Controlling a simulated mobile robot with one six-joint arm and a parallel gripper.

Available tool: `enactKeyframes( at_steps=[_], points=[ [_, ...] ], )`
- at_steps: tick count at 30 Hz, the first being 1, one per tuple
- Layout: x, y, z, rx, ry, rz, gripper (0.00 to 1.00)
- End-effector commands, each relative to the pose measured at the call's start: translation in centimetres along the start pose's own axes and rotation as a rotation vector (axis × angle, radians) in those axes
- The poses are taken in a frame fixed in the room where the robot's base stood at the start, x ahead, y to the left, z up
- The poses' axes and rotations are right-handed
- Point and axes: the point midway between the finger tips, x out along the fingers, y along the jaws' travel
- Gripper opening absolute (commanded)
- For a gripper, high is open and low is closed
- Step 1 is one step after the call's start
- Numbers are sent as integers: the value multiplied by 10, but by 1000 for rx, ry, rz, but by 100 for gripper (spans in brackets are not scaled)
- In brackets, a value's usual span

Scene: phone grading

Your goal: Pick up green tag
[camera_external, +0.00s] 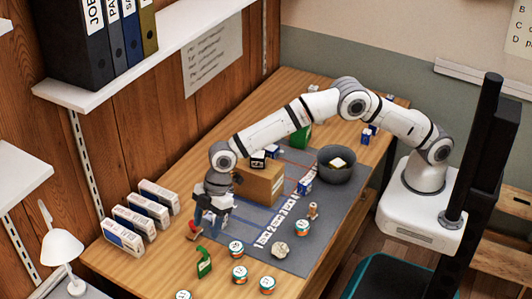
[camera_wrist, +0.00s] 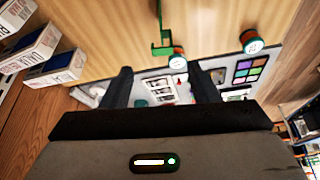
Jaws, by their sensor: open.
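The green tag (camera_external: 204,262) is on the wooden table near its front left edge, with a hooked upper end in the external view. In the wrist view the green tag (camera_wrist: 163,45) shows as a thin green bracket shape, beyond the fingertips and near the top middle. My gripper (camera_external: 210,222) points down over the left end of the grey mat, above and behind the tag in the external view. In the wrist view my gripper (camera_wrist: 161,72) has its two dark fingers spread wide. The tag is not between the fingers.
Striped jars (camera_external: 236,247) stand close right of the tag. A cardboard box (camera_external: 262,184) and a dark bowl (camera_external: 338,165) stand on the grey mat (camera_external: 255,215). White boxes (camera_external: 132,220) line the wall side. Bare table lies left of the tag.

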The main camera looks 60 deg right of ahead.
Motion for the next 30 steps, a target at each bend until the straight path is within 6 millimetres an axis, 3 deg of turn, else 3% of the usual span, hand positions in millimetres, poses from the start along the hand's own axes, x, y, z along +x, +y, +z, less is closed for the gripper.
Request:
enactKeyframes(
  at_steps=[15,24,30],
  points=[
    [61,-4,-2,3,-2,-1,55],
    [65,-4,-2,3,-1,0,55],
    [65,-4,-2,3,-1,0,38]
  ],
)
